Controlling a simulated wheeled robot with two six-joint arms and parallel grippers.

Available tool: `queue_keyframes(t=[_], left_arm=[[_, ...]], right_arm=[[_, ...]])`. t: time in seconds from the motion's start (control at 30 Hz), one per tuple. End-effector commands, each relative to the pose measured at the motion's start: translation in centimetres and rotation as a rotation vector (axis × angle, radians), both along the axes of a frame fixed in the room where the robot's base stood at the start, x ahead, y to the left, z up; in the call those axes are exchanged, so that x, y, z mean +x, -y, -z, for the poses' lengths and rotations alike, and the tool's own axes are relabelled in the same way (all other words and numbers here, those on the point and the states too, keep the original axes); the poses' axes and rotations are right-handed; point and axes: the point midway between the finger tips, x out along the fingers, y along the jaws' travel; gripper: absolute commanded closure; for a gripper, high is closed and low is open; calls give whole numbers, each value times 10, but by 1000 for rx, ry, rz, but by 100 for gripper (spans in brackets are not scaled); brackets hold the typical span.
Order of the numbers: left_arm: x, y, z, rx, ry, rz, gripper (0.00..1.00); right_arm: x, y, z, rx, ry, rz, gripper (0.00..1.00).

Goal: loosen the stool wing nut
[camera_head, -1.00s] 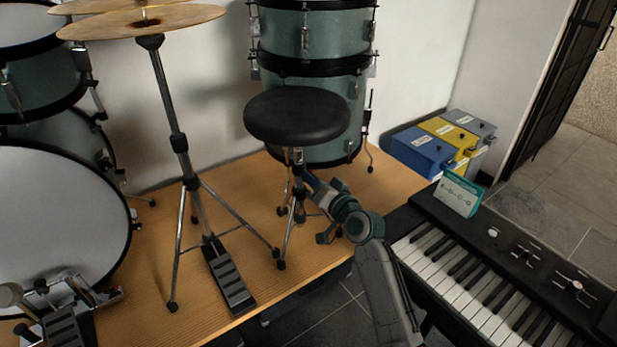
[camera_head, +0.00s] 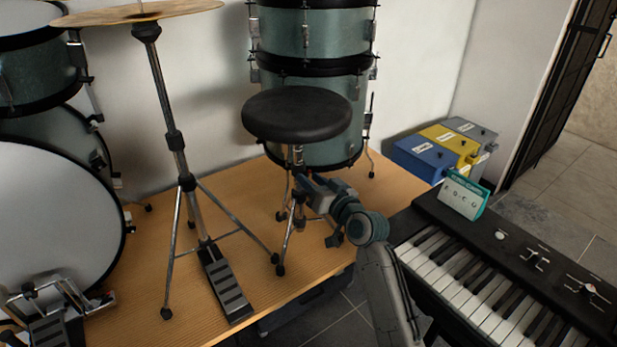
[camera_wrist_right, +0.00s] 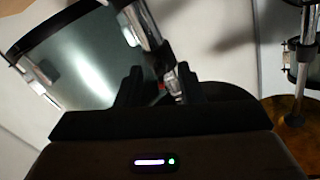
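The stool, with a round black seat (camera_head: 297,115) and a chrome post on tripod legs, stands on the wooden platform. My right gripper (camera_head: 299,190) is at the post below the seat. In the right wrist view its two dark fingers (camera_wrist_right: 160,88) are apart, with the chrome post (camera_wrist_right: 150,35) running down between them. A small silvery piece with a bit of red (camera_wrist_right: 167,88) shows in the gap; I cannot tell whether it is the wing nut or whether the fingers touch it. The wing nut is not clearly visible in the head view. My left gripper is not in view.
A cymbal stand (camera_head: 175,140) with a pedal is left of the stool. Drums (camera_head: 315,90) stand behind it. Blue, yellow and grey boxes (camera_head: 425,160) stand behind the keyboard.

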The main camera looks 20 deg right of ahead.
Motion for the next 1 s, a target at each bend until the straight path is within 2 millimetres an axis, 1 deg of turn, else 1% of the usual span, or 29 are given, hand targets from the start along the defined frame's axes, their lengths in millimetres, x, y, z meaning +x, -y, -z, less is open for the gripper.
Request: queue_keyframes(t=[0.6,1.0], left_arm=[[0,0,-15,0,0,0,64],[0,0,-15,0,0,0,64]], right_arm=[[-52,19,0,-1,-1,1,65],[-58,20,2,-3,-6,0,65]])
